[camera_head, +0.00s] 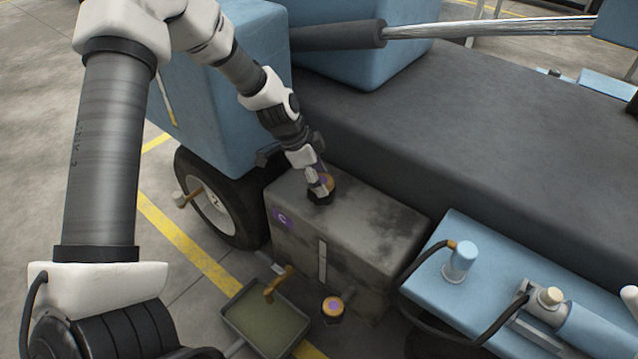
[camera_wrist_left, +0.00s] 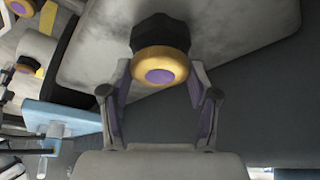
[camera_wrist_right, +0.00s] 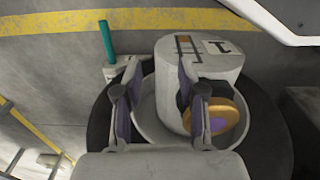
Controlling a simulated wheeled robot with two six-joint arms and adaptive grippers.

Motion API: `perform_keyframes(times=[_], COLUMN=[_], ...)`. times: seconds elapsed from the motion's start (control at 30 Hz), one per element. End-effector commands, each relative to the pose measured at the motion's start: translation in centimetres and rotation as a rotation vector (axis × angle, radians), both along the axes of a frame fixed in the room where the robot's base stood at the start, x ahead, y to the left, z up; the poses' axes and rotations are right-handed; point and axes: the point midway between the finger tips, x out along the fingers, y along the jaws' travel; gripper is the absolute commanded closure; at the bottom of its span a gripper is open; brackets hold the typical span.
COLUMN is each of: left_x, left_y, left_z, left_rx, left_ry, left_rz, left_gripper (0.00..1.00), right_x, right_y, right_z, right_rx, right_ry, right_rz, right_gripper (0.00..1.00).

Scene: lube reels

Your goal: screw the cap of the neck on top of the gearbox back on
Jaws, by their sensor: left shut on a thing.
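The gearbox (camera_head: 350,235) is a stained grey box with a purple "C" label, beside the wheel. A gold cap with a purple centre (camera_wrist_left: 158,68) sits at the dark neck (camera_head: 320,198) on the gearbox's top. My left gripper (camera_head: 322,182) is shut on this cap from above, with one finger on each side in the left wrist view. Whether the cap's thread is engaged cannot be seen. My right gripper (camera_wrist_right: 162,95) is open, with nothing visibly held between its fingers. It is outside the head view, near a pale canister (camera_wrist_right: 205,65).
Another gold-and-purple cap (camera_head: 333,307) stands low in front of the gearbox. A blue unit with hoses (camera_head: 470,275) is at right. The dark chassis (camera_head: 480,130) rises behind.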

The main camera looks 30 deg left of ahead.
Motion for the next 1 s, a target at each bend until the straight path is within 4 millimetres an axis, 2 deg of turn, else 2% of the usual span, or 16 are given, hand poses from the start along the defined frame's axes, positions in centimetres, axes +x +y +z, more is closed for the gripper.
perform_keyframes(times=[0.03, 0.3, 0.67, 0.77, 0.87, 1.0], left_x=[0.0, 0.0, 0.0, 0.1, 0.1, 0.2], left_y=[0.0, 0.0, 0.0, 0.0, 0.1, 0.1], left_z=[-0.5, -0.5, -0.2, -0.4, -0.6, -0.6], left_rx=[0.000, 0.000, -0.001, 0.000, 0.001, 0.002], left_ry=[0.001, 0.002, 0.003, 0.002, 0.001, 0.003], left_rz=[-0.022, -0.168, -0.198, -0.229, -0.303, -0.494], left_gripper=[0.78, 0.78, 0.78, 0.78, 0.78, 0.78], right_x=[0.0, 0.0, 0.0, 0.0, 0.0, 0.0], right_y=[0.0, 0.0, 0.0, 0.0, 0.0, 0.0], right_z=[-0.9, -2.9, -2.9, -3.5, -4.4, -5.5], right_rx=[0.000, 0.000, 0.000, 0.000, 0.000, 0.000], right_ry=[0.000, 0.000, 0.000, 0.000, 0.000, 0.000], right_rz=[0.000, 0.000, 0.000, 0.000, 0.000, 0.000], right_gripper=[0.60, 0.60, 0.60, 0.60, 0.60, 0.60])
